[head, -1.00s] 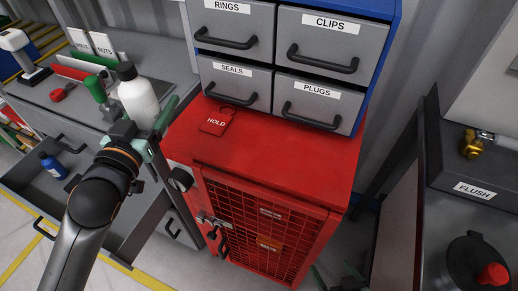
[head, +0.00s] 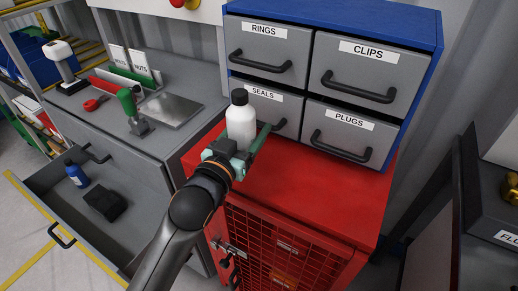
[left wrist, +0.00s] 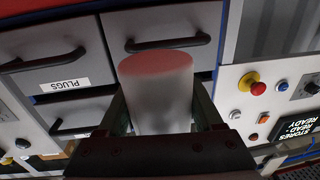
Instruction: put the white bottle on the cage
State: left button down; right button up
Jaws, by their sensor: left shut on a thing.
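The white bottle (head: 241,125) with a black cap is held upright in my left gripper (head: 243,152), over the back left part of the cage top. The cage is a red cabinet (head: 315,203) with a mesh door. In the left wrist view the bottle (left wrist: 162,95) stands between the two fingers (left wrist: 160,115), its base tinted red. My right gripper is not in view.
A grey drawer unit (head: 318,75) with a blue frame stands on the back of the cage, close behind the bottle. The red top right of my gripper is clear. On the left are a grey bench (head: 175,108) and an open drawer (head: 130,215) with a blue bottle (head: 77,175).

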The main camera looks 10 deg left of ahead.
pick_arm(q)
jog(key=shift+w+d+f, duration=0.25)
jog(key=shift+d+f, duration=0.3)
jog(key=shift+f, duration=0.1)
jog(key=f, duration=0.1)
jog(key=f+b, duration=0.1)
jog(key=f, duration=0.1)
jog(key=shift+w+d+f, duration=0.15)
jog(key=shift+d, duration=0.25)
jog(key=shift+f, duration=0.3)
jog(key=shift+f, duration=0.1)
jog(key=shift+c, duration=0.2)
grip_release()
jog(key=shift+f, duration=0.1)
